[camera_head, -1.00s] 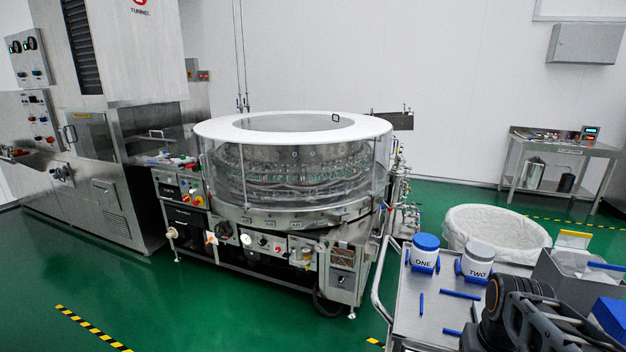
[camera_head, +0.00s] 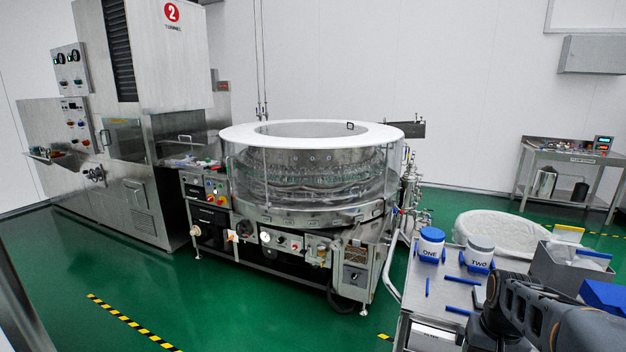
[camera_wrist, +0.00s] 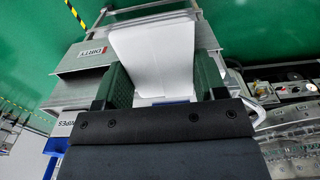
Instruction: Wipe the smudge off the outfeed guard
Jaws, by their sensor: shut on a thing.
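My gripper (camera_wrist: 162,72) shows in the wrist view with its green-padded fingers on both sides of a flat white wipe (camera_wrist: 152,48). It is shut on the wipe, which sticks out past the fingertips. In the head view my gripper is out of sight; only my dark arm shows at the lower right. The rotary washer (camera_head: 310,215) stands in the middle, with a clear round guard (camera_head: 250,180) under a white ring top. I cannot tell which panel is the outfeed guard, and no smudge can be made out.
A steel cart (camera_head: 425,310) at the lower right carries tubs ONE (camera_head: 431,246) and TWO (camera_head: 480,250), blue pens and a grey bin (camera_head: 560,272). The wrist view shows a DIRTY label (camera_wrist: 92,51) and a WIPES box (camera_wrist: 62,128). Green floor (camera_head: 220,310) is open before the washer.

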